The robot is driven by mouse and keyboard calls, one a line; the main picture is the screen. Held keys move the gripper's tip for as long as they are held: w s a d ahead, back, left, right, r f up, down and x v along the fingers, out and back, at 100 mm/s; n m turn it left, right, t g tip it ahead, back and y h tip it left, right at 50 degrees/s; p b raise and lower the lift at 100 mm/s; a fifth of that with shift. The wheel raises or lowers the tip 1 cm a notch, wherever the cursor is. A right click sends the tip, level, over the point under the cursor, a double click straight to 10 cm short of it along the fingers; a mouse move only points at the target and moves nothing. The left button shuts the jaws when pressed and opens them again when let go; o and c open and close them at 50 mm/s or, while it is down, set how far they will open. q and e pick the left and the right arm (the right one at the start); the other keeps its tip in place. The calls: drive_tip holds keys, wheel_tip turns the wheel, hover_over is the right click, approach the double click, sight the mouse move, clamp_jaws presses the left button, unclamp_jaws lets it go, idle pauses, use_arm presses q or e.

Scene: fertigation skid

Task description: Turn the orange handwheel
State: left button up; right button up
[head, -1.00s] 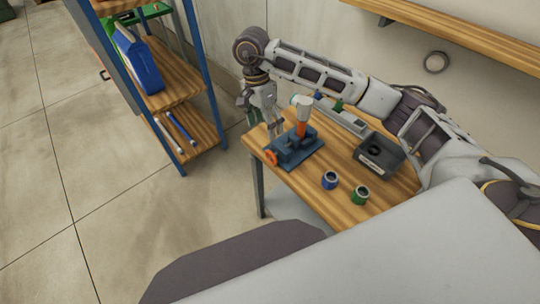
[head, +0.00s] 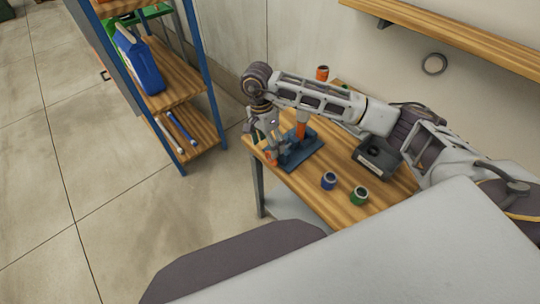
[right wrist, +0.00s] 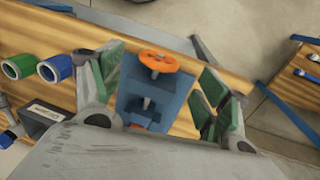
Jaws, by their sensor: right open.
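The orange handwheel (right wrist: 159,61) shows clearly in the right wrist view, on a shaft at the end of a blue skid (right wrist: 150,85). In the head view the blue skid (head: 303,152) stands on the near-left part of the wooden table, and the handwheel (head: 271,157) is partly hidden by my right gripper (head: 268,143). My right gripper is open. In the right wrist view its green-padded fingers (right wrist: 168,85) stand apart on either side of the skid, with the handwheel in the gap between them, seemingly untouched. My left gripper is not in view.
An orange cup (head: 322,73) is at the back. Shelving (head: 180,88) stands left, with clear floor between.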

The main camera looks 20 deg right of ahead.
sight(269, 152)
drive_tip(key=shift+s+d+f+p, duration=0.1)
drive_tip(key=shift+s+f+p, duration=0.1)
drive_tip(key=shift+f, duration=0.85)
drive_tip(key=shift+s+d+f+p, duration=0.1)
drive_tip(key=shift+s+f, duration=0.05)
drive_tip(key=shift+f, duration=0.9)
drive_tip(key=shift+s+f+p, duration=0.15)
drive_tip(key=shift+s+f, duration=0.05)
drive_tip(key=shift+f, duration=0.85)
drive_tip(key=c, duration=1)
